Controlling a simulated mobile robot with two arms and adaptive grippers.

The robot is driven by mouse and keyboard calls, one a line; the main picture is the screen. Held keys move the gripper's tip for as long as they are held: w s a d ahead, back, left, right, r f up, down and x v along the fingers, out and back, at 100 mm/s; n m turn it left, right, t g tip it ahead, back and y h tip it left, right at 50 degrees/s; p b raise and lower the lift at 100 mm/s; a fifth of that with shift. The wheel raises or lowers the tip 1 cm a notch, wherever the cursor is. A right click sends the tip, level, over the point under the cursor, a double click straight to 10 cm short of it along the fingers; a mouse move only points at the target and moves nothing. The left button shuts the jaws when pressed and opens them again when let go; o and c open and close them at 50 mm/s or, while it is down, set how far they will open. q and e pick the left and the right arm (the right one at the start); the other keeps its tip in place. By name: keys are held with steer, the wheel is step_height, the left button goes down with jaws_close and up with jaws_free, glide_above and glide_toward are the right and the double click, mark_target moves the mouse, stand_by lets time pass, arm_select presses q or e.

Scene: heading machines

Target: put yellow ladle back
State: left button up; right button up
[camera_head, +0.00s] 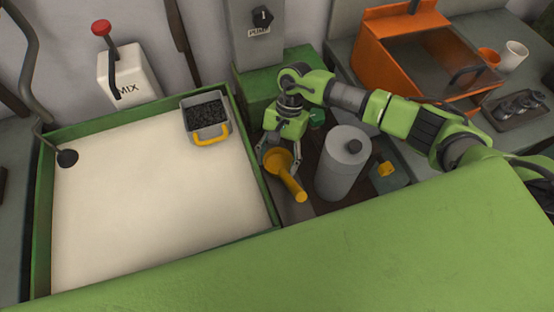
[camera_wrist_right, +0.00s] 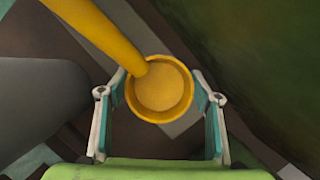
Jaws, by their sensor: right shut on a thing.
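The yellow ladle (camera_head: 289,176) is in my right gripper (camera_head: 277,165), in the gap between the green-edged tray (camera_head: 150,215) and a grey cylinder (camera_head: 343,165). In the right wrist view the ladle's round bowl (camera_wrist_right: 160,92) sits between the two fingers of the right gripper (camera_wrist_right: 160,115), and its handle (camera_wrist_right: 100,30) runs to the upper left. In the head view the handle points down and to the right. What lies under the bowl is partly hidden. My left gripper is not in view.
A grey bin (camera_head: 205,118) of dark pieces with a yellow handle sits at the tray's back right corner. The grey cylinder stands close right of the ladle. An orange machine (camera_head: 420,50) is at the back right, with a dark tray (camera_head: 520,106) beside it. The pale tray floor is mostly clear.

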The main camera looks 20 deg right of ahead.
steer(key=shift+f, duration=0.1)
steer(key=shift+f, duration=0.1)
steer(key=shift+f+b, duration=0.1)
steer(key=shift+b, duration=0.2)
steer(key=o, duration=1)
steer(key=shift+c, duration=0.2)
